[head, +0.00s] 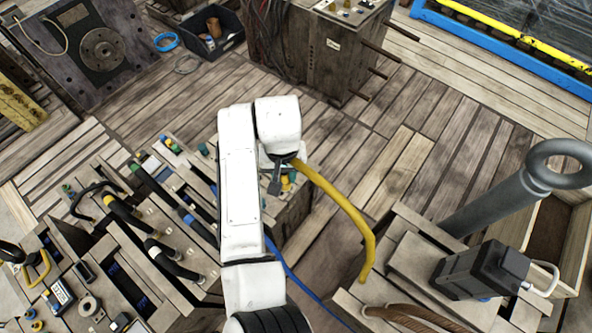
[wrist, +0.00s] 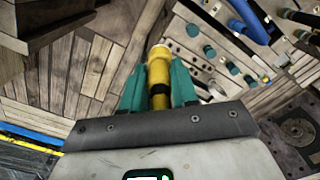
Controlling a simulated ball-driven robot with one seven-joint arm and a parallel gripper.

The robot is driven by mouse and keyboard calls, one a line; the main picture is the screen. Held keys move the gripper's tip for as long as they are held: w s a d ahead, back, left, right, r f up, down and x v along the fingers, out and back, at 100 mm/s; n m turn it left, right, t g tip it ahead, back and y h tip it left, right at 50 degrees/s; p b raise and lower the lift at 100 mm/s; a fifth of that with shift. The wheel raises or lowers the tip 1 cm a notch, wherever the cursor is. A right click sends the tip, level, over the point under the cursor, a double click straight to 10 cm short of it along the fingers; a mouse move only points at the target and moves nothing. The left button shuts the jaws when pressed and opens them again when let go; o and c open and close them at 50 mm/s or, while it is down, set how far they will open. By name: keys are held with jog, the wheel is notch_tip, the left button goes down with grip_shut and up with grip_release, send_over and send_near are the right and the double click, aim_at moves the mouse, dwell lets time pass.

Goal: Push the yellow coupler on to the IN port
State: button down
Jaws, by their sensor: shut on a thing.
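My gripper (head: 279,180) is shut on the yellow coupler. In the wrist view the coupler (wrist: 158,68) sits between the two teal fingers (wrist: 157,88), with its pale open end pointing away from me and a dark band nearer the palm. A yellow hose (head: 347,208) runs from the gripper down to the right in the head view. Ahead of the coupler in the wrist view is a wooden panel (wrist: 218,88) with small metal fittings and several teal-capped parts (wrist: 209,51). I cannot read any IN label. The coupler's tip looks apart from the panel. My arm hides part of the area below.
Wooden racks with black hoses (head: 124,216) stand at the left. A blue hose (head: 290,273) runs below my arm. A grey eyebolt (head: 505,200) and a black box (head: 480,271) are at the right.

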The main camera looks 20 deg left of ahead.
jog(key=s+a+n+b, duration=0.4)
jog(key=s+a+b, duration=0.25)
jog(key=a, duration=0.55)
jog(key=f+b, duration=0.3)
jog(key=f, duration=0.4)
jog(key=f+b, duration=0.3)
jog(key=f, duration=0.3)
jog(key=f+b, duration=0.4)
jog(key=f, duration=0.3)
jog(key=shift+s+d+f, duration=0.15)
jog(key=shift+d+f, duration=0.1)
jog(key=shift+f, duration=0.65)
jog(key=shift+r, duration=0.1)
dwell(0.4)
jog(key=shift+f, duration=0.25)
dwell(0.6)
jog(key=shift+f+b, duration=0.4)
jog(key=shift+f, duration=0.8)
dwell(1.4)
